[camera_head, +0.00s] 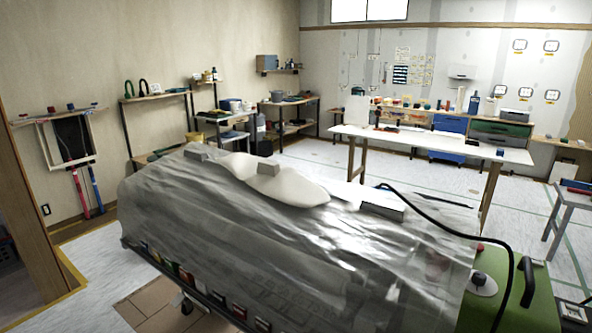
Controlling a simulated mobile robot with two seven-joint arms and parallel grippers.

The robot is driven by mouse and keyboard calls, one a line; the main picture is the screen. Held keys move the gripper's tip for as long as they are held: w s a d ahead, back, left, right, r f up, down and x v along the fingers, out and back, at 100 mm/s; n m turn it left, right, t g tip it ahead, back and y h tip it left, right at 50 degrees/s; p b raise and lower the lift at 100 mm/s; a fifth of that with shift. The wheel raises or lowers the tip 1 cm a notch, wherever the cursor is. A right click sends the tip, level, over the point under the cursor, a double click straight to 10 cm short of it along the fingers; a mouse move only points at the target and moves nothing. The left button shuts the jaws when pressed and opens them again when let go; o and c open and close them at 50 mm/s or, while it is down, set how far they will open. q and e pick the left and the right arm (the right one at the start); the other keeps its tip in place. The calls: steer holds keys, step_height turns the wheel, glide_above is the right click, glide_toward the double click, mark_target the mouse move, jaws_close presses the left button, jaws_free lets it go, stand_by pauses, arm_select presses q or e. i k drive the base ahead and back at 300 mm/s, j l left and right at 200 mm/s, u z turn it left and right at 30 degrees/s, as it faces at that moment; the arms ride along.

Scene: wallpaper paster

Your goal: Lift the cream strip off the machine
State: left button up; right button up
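The machine is a long bench-like body draped in a translucent grey plastic sheet (215,220). Its green end (515,295) shows at the lower right. A smooth, pale cream piece (290,188) with a rounded, wavy outline lies along the top of the machine. I cannot tell whether it is the strip itself or whether it lies over or under the sheet. Grey blocks rest along the top: one at the far left (196,153), one on the cream piece (268,168) and one at the right (383,206). Neither of my grippers is in view.
A black cable (470,229) arches over the machine's right end. A white-topped table (440,144) stands behind. Shelves (222,122) line the left wall. A wooden post (30,200) stands at left. Open floor lies behind the machine.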

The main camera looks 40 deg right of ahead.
mark_target(285, 184)
steer(key=i+j+z, duration=0.2)
steer(key=i+z, duration=0.2)
steer(key=i+j+z, duration=0.3)
steer(key=z, duration=0.15)
